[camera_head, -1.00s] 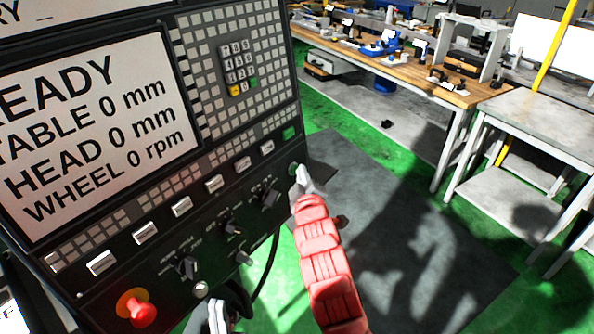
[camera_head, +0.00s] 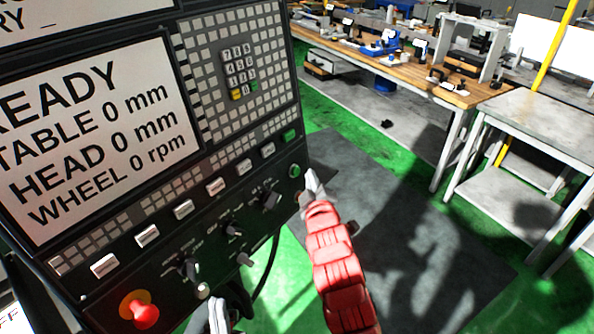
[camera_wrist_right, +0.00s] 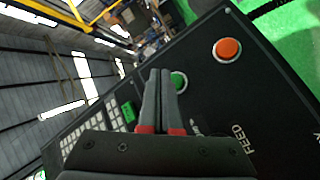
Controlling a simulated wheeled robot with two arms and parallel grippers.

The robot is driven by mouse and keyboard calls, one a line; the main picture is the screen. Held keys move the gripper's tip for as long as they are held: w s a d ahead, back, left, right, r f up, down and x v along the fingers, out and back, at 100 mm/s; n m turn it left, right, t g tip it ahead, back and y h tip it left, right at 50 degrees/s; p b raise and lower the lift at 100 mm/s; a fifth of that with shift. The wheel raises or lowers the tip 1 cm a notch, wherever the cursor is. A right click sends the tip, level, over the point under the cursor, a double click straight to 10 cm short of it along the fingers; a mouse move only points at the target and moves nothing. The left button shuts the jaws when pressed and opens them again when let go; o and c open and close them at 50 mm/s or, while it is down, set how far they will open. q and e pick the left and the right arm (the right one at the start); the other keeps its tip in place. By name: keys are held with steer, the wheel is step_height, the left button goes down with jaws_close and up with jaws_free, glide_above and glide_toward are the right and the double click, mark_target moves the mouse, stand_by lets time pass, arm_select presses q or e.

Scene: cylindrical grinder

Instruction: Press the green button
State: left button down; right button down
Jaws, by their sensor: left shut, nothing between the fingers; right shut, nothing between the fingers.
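The round green button (camera_head: 295,170) sits at the right edge of the black control panel (camera_head: 215,262). My right gripper (camera_head: 311,182), on the red arm, is shut and empty, with its tips just right of and below the button. A small gap shows between tips and button in the head view. In the right wrist view the green button (camera_wrist_right: 179,81) is partly hidden behind the shut fingers (camera_wrist_right: 160,78); contact cannot be judged there. My left gripper (camera_head: 218,315) is at the bottom edge, mostly cut off, below the panel.
A red mushroom button (camera_head: 140,310) is at the panel's lower left. Knobs (camera_head: 232,229) and silver keys line the lower panel. In the right wrist view an orange button (camera_wrist_right: 227,48) is near the green one. A workbench (camera_head: 425,80) stands behind, across open floor.

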steer(key=s+d, duration=0.1)
steer(key=s+d+p, duration=0.1)
steer(key=d, duration=0.1)
steer(key=shift+s+d+r, duration=0.1)
steer(key=shift+d+r, duration=0.05)
steer(key=shift+r, duration=0.2)
stand_by(0.5)
